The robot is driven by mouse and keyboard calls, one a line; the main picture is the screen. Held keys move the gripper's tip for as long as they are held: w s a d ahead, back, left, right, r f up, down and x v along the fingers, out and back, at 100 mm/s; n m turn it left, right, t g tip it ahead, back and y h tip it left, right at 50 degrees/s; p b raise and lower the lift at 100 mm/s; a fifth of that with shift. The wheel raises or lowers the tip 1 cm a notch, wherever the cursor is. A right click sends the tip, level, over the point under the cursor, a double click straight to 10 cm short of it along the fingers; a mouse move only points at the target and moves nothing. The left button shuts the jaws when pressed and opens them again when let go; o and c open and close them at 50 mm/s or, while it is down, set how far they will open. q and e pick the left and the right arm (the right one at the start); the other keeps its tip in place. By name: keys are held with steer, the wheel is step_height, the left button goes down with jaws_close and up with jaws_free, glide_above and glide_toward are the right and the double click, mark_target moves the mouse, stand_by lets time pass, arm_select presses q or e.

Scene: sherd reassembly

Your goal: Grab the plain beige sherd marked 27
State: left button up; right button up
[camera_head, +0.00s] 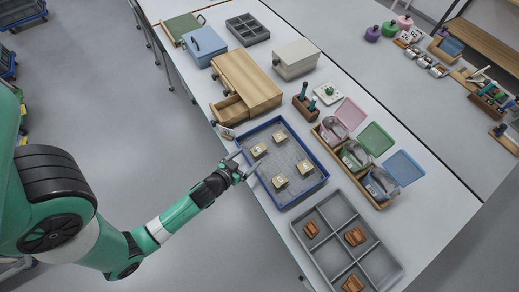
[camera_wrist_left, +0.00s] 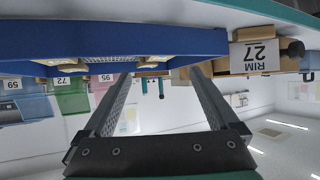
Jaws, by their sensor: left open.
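Several small beige sherds lie apart in a blue-rimmed tray (camera_head: 318,186): one at left (camera_head: 259,150), one at the back (camera_head: 280,136), one at right (camera_head: 306,167), one in front (camera_head: 280,180). Their marks are too small to read, so I cannot tell which is 27. My left gripper (camera_head: 243,163) is open and empty at the tray's left edge. In the left wrist view, which is upside down, the blue wall (camera_wrist_left: 90,40) hides most of the sherds. My right gripper is not in view.
A wooden drawer cabinet (camera_head: 250,80) with an open drawer stands behind the tray. A grey divided tray (camera_head: 329,255) holding reddish-brown pieces is in front. Pink, green and blue lidded bins (camera_head: 404,166) stand to the right.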

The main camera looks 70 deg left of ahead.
mark_target(260, 148)
arm_select(q)
steer(key=shift+x, duration=1.05)
steer(key=b+x, duration=0.1)
steer(key=x, duration=0.4)
steer(key=shift+w+b, duration=0.1)
steer(key=shift+b, duration=0.25)
jaws_close()
steer(key=shift+r, duration=0.1)
steer(key=shift+r+p, duration=0.25)
steer(key=shift+p, duration=0.05)
steer(key=r+p, duration=0.1)
steer(key=r, duration=0.1)
steer(key=s+r+p, duration=0.1)
steer(key=r, duration=0.1)
steer(key=shift+d+r+p, duration=0.2)
steer(key=shift+d+p, duration=0.05)
steer(key=shift+p, duration=0.1)
steer(key=a+p+v, duration=0.1)
steer(key=p+v, duration=0.1)
steer(key=v, duration=0.5)
steer(key=s+a+p+v, duration=0.1)
steer(key=p+v, duration=0.1)
steer(key=v, duration=0.6)
steer(key=shift+a+r, duration=0.25)
steer(key=shift+r, duration=0.05)
